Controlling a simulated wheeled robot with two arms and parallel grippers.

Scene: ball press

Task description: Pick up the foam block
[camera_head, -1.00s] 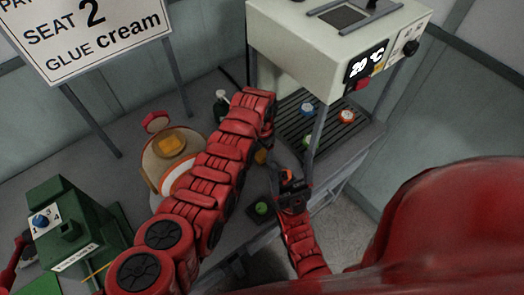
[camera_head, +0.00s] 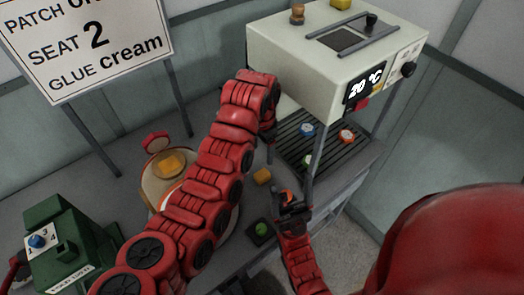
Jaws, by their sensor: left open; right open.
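A yellow-orange block (camera_head: 171,163) sits on a round, pale-rimmed stand at the left. A smaller yellow block (camera_head: 263,177) lies on the grey table between my two grippers. A third yellow block (camera_head: 342,3) is on top of the white machine, cut by the frame edge. I cannot tell which of these is the foam block. My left gripper (camera_head: 269,132) points down beside the machine's near-left edge, above the table; its fingers are partly hidden. My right gripper (camera_head: 291,197) is open, low, just right of the smaller block and apart from it. An orange piece (camera_head: 287,196) shows at its fingers.
The white press machine (camera_head: 330,60) reads 20 °C and stands over a slatted tray (camera_head: 325,150) with blue, orange and green round pieces. A green ball (camera_head: 262,229) is in a dark holder near the front. A green machine (camera_head: 68,240) stands at left, below a sign (camera_head: 85,45).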

